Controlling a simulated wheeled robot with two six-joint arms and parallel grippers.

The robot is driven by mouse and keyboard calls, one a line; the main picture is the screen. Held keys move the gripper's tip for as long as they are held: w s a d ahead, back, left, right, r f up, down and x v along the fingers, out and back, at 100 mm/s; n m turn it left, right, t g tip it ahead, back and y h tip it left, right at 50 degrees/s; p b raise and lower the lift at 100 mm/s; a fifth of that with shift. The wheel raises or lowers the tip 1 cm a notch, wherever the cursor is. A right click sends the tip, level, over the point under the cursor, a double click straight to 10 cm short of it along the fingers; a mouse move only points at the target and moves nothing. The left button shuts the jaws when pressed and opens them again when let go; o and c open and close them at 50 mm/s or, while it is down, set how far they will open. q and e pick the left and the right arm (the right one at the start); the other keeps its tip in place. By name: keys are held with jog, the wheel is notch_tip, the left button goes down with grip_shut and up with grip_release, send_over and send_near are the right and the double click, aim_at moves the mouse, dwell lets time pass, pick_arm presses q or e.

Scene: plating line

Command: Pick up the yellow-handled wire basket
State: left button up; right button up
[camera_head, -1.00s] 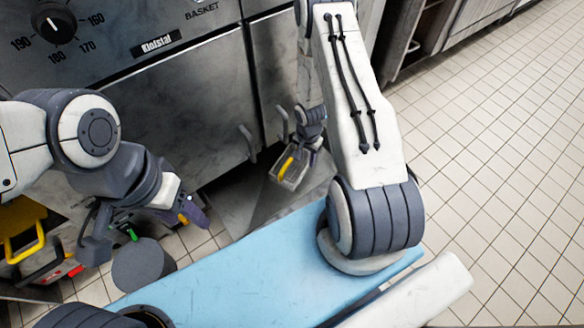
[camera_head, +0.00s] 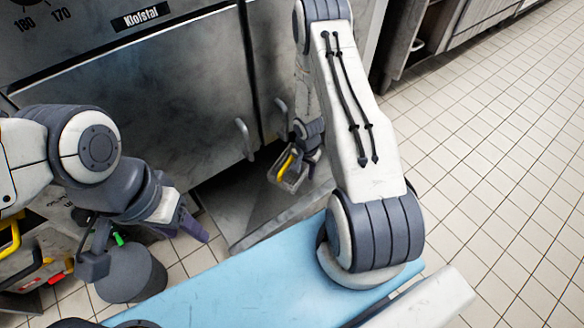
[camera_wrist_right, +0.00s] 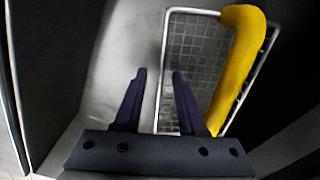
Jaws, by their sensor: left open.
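The wire basket (camera_wrist_right: 196,60) with its thick yellow handle (camera_wrist_right: 238,60) fills the right part of the right wrist view. In the head view the basket (camera_head: 287,178) is small, by the cabinet front beyond my right arm. My right gripper (camera_wrist_right: 160,76) is open over the basket's left side. The left rim runs between its two fingers, and the handle is right of both fingers. I cannot tell whether a finger touches the rim. My left gripper (camera_head: 187,222) is open at the left of the head view, far from the basket.
A steel cabinet (camera_head: 130,95) with upright door handles stands behind. A grey metal surface (camera_head: 245,205) lies below its doors. Another yellow handle (camera_head: 10,240) shows at the left edge. The tiled floor (camera_head: 490,190) at right is clear.

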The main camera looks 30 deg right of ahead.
grip_shut()
dwell(1.3)
